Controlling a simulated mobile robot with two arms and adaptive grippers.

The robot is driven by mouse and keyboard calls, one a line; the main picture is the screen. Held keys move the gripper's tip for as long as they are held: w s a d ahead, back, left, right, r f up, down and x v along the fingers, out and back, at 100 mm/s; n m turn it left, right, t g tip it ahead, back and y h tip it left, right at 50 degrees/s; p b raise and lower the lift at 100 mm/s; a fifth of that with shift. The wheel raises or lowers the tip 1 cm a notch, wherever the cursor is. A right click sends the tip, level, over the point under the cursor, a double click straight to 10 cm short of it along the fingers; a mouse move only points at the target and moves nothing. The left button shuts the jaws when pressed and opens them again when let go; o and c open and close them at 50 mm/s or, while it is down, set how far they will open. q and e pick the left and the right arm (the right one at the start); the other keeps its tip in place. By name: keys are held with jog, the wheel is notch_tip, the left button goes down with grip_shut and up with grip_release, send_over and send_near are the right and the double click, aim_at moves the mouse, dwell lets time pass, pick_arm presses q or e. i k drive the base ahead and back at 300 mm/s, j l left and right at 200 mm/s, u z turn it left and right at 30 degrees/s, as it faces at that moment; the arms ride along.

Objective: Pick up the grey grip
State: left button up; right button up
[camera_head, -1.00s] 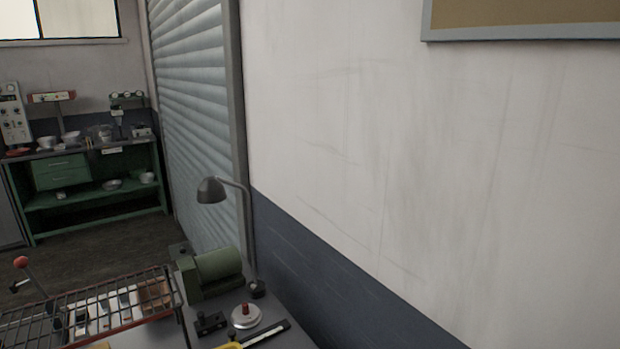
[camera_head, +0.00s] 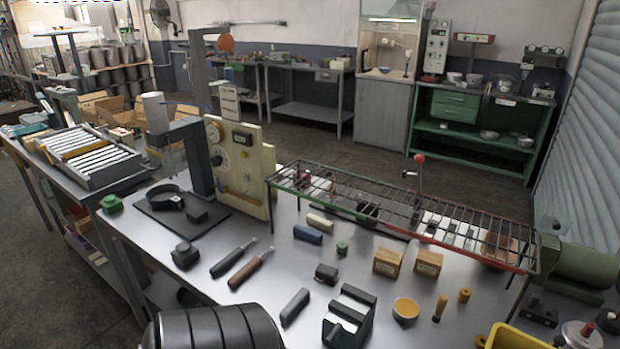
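A grey elongated block, which looks like the grey grip (camera_head: 295,306), lies on the grey metal workbench (camera_head: 150,238) in the lower middle of the head view. It lies at a slant, just left of a dark grey vise-like block (camera_head: 349,318), with a small gap between them. Nothing covers it. A blue block of similar shape (camera_head: 308,234) and a beige one (camera_head: 320,222) lie farther back. Neither of my grippers shows in the head view.
A wire rack (camera_head: 400,204) spans the bench's back right. Two dark-handled tools (camera_head: 233,258) lie left of the grey grip. A dark ribbed rounded thing (camera_head: 215,328) fills the lower edge.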

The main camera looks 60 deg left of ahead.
aim_at(291, 309)
jog(key=k+u, duration=0.15)
jog(key=u, duration=1.95)
